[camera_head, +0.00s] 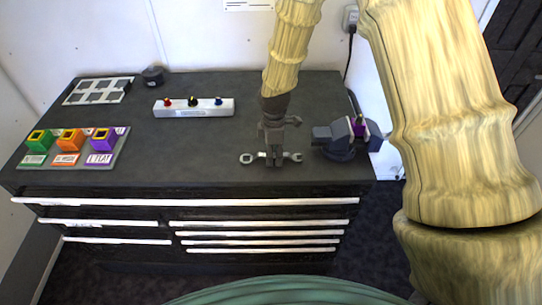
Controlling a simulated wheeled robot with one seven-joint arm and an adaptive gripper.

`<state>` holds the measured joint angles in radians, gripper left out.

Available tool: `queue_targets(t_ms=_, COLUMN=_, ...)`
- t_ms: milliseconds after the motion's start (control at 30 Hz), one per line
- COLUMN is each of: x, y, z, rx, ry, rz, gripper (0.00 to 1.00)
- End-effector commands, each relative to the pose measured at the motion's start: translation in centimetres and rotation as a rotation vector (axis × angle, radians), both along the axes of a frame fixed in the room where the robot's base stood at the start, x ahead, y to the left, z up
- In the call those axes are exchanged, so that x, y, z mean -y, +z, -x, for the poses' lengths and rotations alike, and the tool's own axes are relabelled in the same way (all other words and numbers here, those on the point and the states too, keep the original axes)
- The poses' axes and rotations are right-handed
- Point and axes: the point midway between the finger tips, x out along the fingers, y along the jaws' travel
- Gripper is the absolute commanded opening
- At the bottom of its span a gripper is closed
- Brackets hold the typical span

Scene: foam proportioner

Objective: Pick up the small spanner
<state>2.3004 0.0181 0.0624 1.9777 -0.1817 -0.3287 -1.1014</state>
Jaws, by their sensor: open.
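The small spanner (293,157) lies flat on the dark workbench top (200,150) near the front right edge. One end shows on each side of my gripper (274,160), and its middle is hidden behind the fingers. My gripper points down over the middle of the spanner with its jaws open. I cannot tell whether the fingers touch the spanner or the bench.
A vise (342,138) with a purple piece stands close on the right of my gripper. A white block with coloured knobs (194,107) stands behind left. Coloured boxes (70,142) sit on a board at far left, with a grey grid tray (98,91) behind.

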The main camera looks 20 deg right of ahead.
Motion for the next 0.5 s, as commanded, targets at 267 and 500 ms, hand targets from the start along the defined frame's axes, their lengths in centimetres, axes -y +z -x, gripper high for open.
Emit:
queue_targets(t_ms=267, x=0.01, y=0.01, z=0.00, rx=0.000, ry=0.000, rz=0.000, gripper=0.10)
queue_targets(t_ms=500, x=0.01, y=0.03, z=-0.01, rx=0.000, ry=0.000, rz=0.000, gripper=0.00)
